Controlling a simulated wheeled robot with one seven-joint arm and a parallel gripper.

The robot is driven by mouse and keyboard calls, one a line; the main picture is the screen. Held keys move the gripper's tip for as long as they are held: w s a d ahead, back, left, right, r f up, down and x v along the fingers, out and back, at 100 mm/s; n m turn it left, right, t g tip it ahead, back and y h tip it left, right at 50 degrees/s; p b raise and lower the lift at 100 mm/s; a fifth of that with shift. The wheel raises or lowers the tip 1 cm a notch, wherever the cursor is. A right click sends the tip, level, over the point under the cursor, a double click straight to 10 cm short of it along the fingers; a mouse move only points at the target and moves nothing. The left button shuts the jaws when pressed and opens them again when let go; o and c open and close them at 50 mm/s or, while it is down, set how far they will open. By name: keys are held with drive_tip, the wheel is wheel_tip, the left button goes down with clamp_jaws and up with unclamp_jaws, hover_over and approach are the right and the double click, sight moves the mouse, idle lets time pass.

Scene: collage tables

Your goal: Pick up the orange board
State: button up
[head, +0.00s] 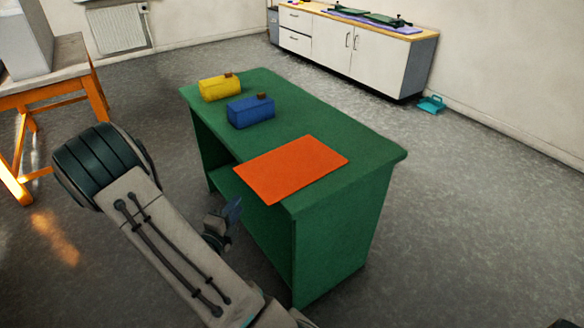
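The orange board (291,168) lies flat on the green table (330,142), near its front end. Its left edge juts out a little past the table's long left side. My gripper (229,218) is partly in view to the left of the table, below the tabletop and apart from the board. My arm hides part of it, and I cannot tell whether its fingers are open or shut.
A yellow box (219,88) and a blue box (250,112) stand farther back on the green table. A wooden table (60,72) is at the left. A white cabinet (352,48) and a teal dustpan (431,104) are at the back. The floor at the right is clear.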

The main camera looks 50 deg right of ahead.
sight(251, 185)
drive_tip(key=shift+w+f+b+x, duration=0.1)
drive_tip(key=shift+f+b+x, duration=0.1)
drive_tip(key=shift+x, duration=1.6)
drive_tip(key=shift+w+f+b+x, duration=0.1)
drive_tip(key=shift+b+x, duration=0.15)
drive_tip(key=shift+x, duration=1.55)
drive_tip(key=shift+w+f+b+x, duration=0.1)
drive_tip(key=shift+b+x, duration=0.1)
drive_tip(key=shift+x, duration=1.6)
drive_tip(key=shift+a, duration=0.15)
clamp_jaws()
